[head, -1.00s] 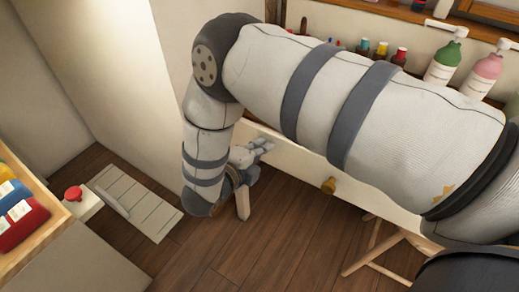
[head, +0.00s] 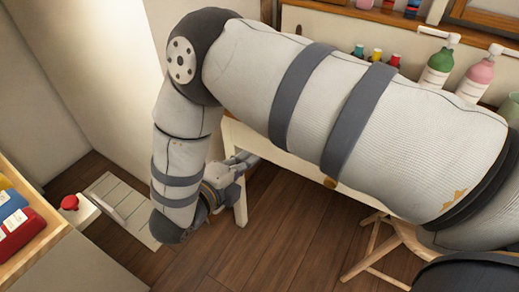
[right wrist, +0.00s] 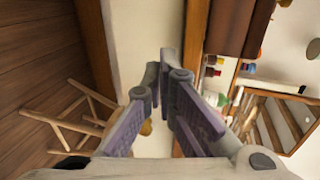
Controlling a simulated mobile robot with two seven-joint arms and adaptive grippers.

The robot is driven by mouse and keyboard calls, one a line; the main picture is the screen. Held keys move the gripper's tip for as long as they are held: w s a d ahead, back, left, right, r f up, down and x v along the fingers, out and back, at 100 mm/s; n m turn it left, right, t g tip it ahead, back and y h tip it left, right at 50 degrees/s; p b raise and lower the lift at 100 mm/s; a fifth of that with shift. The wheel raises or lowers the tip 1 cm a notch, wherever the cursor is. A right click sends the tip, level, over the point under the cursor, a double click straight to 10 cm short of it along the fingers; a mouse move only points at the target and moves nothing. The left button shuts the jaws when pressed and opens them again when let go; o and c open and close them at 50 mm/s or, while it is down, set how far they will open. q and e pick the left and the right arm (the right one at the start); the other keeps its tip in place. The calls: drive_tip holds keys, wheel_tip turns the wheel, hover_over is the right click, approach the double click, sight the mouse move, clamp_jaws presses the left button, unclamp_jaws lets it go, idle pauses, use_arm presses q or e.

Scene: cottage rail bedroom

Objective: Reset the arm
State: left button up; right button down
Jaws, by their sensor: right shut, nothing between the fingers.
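My right arm (head: 270,90) spans the head view from the right edge, bends at a dark joint and hangs down. Its gripper (head: 245,161) points right, close to the white desk (head: 262,148), partly hidden behind the forearm; I cannot tell whether it touches. In the right wrist view the fingers (right wrist: 163,65) meet at their tips, shut and empty, with the pale desk front (right wrist: 148,30) beyond them. My left gripper is not in view.
Green (head: 437,68) and pink (head: 475,78) pump bottles stand on the desk behind my arm, beside small coloured bottles (head: 376,56). A wooden stool (head: 385,245) stands lower right. A wooden tray (head: 40,240) is at the left. Brown floor (head: 275,230) is open below the arm.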

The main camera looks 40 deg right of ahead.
drive_tip(key=s+f+n+y+p, duration=0.2)
drive_tip(key=s+f+n+y, duration=0.9)
drive_tip(key=n, duration=0.8)
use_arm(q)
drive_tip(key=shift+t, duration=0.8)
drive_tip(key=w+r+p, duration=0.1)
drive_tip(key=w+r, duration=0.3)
use_arm(e)
drive_tip(key=s+a+n+g+y, duration=0.1)
drive_tip(key=s+n+g, duration=0.7)
drive_tip(key=s, duration=1.7)
drive_tip(key=n+y, duration=0.1)
drive_tip(key=n, duration=0.3)
drive_tip(key=shift+a+f, duration=0.15)
